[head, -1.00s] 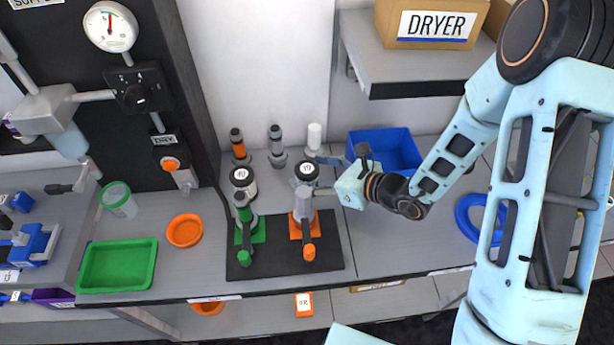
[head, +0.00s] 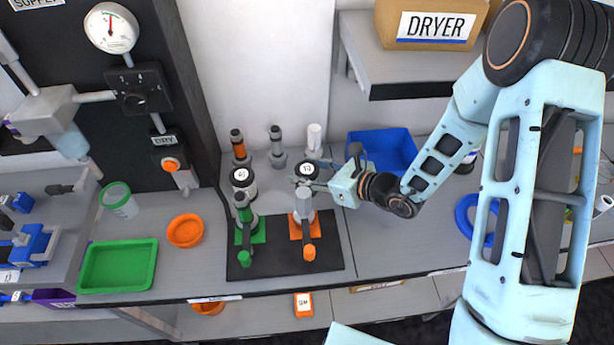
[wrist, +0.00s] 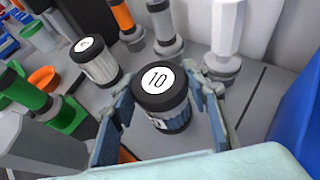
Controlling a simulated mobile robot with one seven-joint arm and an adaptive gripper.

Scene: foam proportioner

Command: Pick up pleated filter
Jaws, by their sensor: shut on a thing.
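The pleated filter marked 10 (head: 308,170) is a short cylinder with a black cap and a white round label. In the wrist view the filter (wrist: 160,83) shows its ribbed, greyish side below the cap and looks upright. My gripper (head: 311,182) reaches it from the right and is shut on it. In the wrist view one finger of my gripper (wrist: 162,100) lies on each side of the filter. The filter's base is largely hidden, so I cannot tell whether it touches the bench.
A second filter, marked 40 (head: 243,177), stands to the left. Behind are an orange-topped post (head: 238,146), a grey post (head: 276,146) and a white post (head: 314,138). Green (head: 244,222) and orange (head: 304,225) valve fittings stand in front. A blue bin (head: 383,150) is right.

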